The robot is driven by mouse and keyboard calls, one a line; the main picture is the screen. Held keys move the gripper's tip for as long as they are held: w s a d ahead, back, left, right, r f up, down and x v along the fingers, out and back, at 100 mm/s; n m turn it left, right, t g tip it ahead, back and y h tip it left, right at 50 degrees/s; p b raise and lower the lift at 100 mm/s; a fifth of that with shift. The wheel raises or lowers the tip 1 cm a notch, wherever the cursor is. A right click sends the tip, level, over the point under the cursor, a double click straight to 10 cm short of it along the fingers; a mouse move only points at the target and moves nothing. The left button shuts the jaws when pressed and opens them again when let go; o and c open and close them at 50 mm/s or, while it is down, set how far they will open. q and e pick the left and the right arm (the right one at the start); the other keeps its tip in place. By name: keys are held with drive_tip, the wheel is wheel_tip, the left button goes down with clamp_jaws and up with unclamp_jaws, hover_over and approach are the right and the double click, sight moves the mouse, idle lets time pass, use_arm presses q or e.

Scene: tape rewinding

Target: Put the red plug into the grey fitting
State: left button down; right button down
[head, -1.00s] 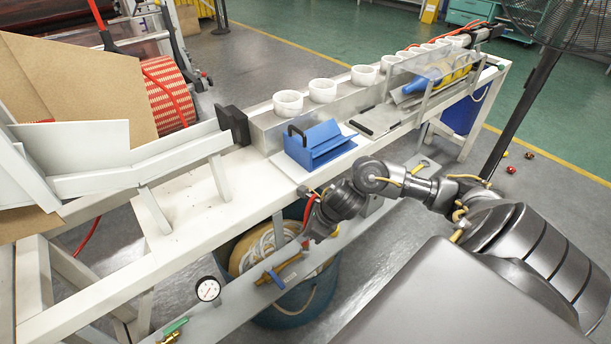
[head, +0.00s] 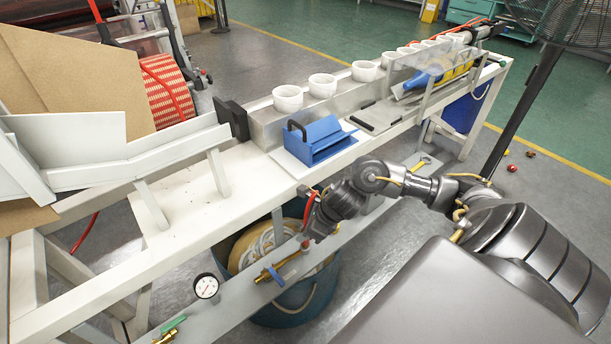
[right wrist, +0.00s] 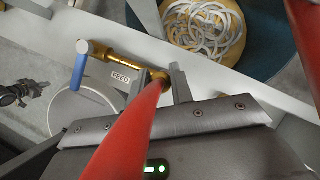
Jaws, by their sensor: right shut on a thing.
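My right gripper (head: 314,232) is shut at the end of a red hose, over the grey lower rail. In the right wrist view the red hose (right wrist: 122,138) runs up between the fingers (right wrist: 166,82) and hides most of the grip. The plug's tip is small and largely covered. A brass valve (right wrist: 118,55) with a blue lever (right wrist: 80,66) points at the fingertips. It also shows in the head view (head: 284,264), with its end close to the gripper. I cannot tell whether plug and valve touch. No clearly grey fitting can be made out. My left gripper is out of view.
A pressure gauge (head: 206,286) and a green-handled valve (head: 170,331) sit further left on the lower rail (head: 235,303). The white bench (head: 185,215) carries a blue box (head: 318,139) and several white cups.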

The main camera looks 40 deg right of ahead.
drive_tip(key=shift+f+b, duration=0.6)
drive_tip(key=c, duration=1.1)
unclamp_jaws()
drive_tip(key=shift+c, duration=0.2)
drive_tip(key=p+v, duration=0.1)
drive_tip(key=v, duration=1)
drive_tip(key=shift+f, duration=0.1)
